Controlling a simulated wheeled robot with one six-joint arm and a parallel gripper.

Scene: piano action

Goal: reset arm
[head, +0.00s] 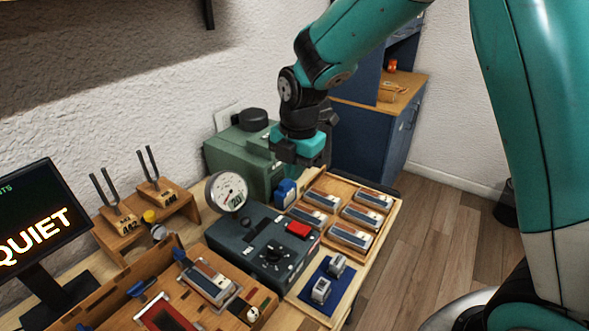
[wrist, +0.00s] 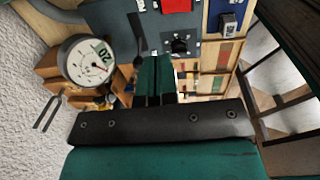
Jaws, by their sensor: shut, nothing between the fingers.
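My arm reaches in from the upper right in the head view. My gripper (head: 303,168) points down above the back of the workbench, near the green box and the blue block. In the wrist view its teal fingers (wrist: 155,78) are together with nothing between them. No object is held.
Below my gripper are a grey device (head: 262,250) with a round gauge (head: 228,191), a blue block (head: 286,192) and a wooden tray (head: 389,222) of several modules. A green box (head: 232,152) stands behind. Tuning forks (head: 110,196) and a screen (head: 35,225) are left.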

